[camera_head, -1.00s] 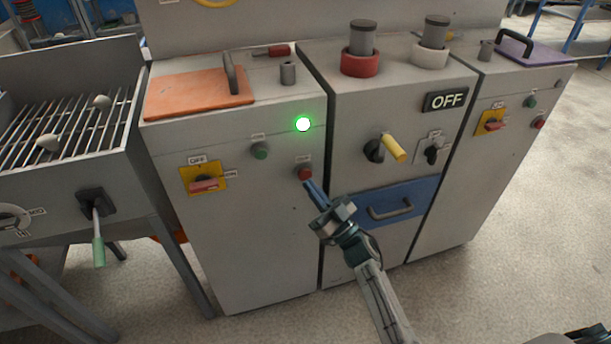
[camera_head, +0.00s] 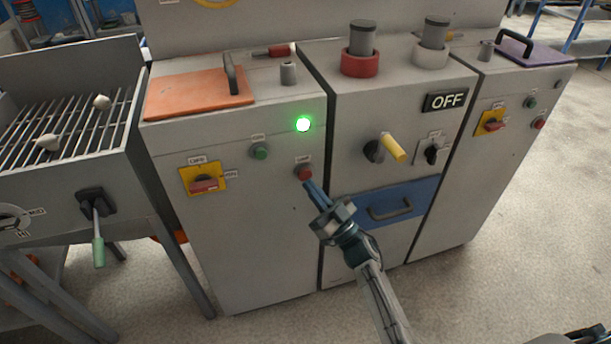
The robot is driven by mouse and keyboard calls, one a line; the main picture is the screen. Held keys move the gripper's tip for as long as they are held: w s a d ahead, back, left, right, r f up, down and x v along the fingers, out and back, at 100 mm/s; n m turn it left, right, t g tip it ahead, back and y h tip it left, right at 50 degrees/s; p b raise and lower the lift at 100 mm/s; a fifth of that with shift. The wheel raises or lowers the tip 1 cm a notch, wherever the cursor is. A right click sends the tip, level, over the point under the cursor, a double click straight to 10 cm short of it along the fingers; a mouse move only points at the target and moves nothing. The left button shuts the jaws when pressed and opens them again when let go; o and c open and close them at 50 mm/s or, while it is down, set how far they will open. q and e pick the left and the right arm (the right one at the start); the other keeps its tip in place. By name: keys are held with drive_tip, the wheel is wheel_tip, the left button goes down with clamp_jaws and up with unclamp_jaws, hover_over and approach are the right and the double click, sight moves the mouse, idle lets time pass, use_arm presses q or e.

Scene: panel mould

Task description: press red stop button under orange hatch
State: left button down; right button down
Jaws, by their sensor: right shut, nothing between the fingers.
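The orange hatch (camera_head: 193,97) lies closed on top of the left grey cabinet, with a dark handle at its right. On that cabinet's front, below the hatch, is the red stop button (camera_head: 304,172). A green button (camera_head: 260,151) sits to its left and a lit green lamp (camera_head: 303,124) above it. My right gripper (camera_head: 311,187) is shut and empty, its tips just below and right of the red button. I cannot tell whether they touch it. The left gripper does not show clearly; only a dark piece is at the bottom right corner.
A yellow-plated rotary switch (camera_head: 203,180) is left of the buttons. The middle cabinet has a yellow-handled knob (camera_head: 392,148), an OFF sign (camera_head: 446,100) and a blue drawer (camera_head: 398,205). The right cabinet carries another red button (camera_head: 538,124). A grill bin (camera_head: 60,110) stands at the left.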

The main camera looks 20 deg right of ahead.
drive_tip(key=shift+w, duration=0.1)
idle(0.7)
drive_tip(key=shift+w, duration=0.3)
drive_tip(key=shift+w, duration=0.45)
idle(0.7)
drive_tip(key=shift+s+r, duration=0.1)
drive_tip(key=shift+s+p, duration=0.65)
drive_tip(key=shift+s, duration=0.1)
drive_tip(key=shift+s, duration=0.1)
drive_tip(key=s+p, duration=0.2)
drive_tip(key=s, duration=0.2)
drive_tip(key=shift+s+d, duration=0.1)
drive_tip(key=shift+s, duration=0.3)
